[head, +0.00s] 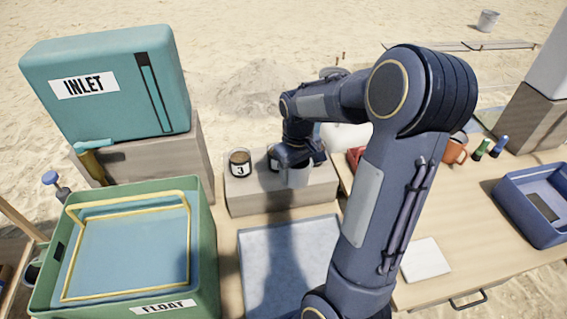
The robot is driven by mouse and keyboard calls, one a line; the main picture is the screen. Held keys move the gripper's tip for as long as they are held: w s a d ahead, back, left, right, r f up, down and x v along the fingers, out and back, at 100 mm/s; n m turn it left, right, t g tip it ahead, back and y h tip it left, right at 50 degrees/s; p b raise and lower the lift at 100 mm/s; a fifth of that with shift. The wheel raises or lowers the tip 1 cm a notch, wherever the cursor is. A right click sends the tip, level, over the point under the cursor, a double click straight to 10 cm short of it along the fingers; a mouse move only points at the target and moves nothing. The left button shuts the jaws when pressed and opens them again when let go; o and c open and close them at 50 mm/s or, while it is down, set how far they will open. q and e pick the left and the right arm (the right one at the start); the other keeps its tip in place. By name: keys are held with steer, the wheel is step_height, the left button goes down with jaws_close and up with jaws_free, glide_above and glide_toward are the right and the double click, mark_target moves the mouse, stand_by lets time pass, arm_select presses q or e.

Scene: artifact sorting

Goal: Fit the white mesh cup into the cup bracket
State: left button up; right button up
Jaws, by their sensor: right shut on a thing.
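My right arm reaches across the middle of the head view, and its gripper (297,161) points down over a pale stone block. It is shut on a whitish cup (298,177), which shows just below the fingers in front of the block's top right part. I cannot make out the mesh at this size, nor whether the cup touches the block. I cannot pick out the cup bracket; my right arm hides part of the table behind it. My left gripper is not in view.
The stone block (262,203) bears a dark jar marked 3 (240,164) and another jar partly behind my gripper. A green FLOAT tank (207,245) and teal INLET box (105,85) stand left. A pale tray (260,242) lies in front. A blue bin (515,190) stands right.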

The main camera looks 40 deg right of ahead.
steer(key=w+d+f+p, duration=0.1)
steer(key=w+d+f, duration=0.3)
steer(key=w+d+f+p, duration=0.1)
steer(key=w+d+f, duration=0.2)
steer(key=d+f, duration=0.1)
steer(key=shift+w+d+f, duration=0.3)
steer(key=shift+w+d, duration=0.1)
steer(key=shift+d, duration=0.05)
steer(key=shift+w+d+f, duration=0.15)
steer(key=shift+d+f, duration=0.15)
steer(key=shift+f, duration=0.2)
step_height(320, 180, down, 3)
steer(key=shift+p, duration=0.4)
steer(key=shift+r, duration=0.1)
steer(key=o, duration=0.5)
steer(key=shift+f, duration=0.25)
steer(key=shift+o, duration=0.9)
steer(key=shift+r, duration=0.1)
steer(key=shift+r, duration=0.1)
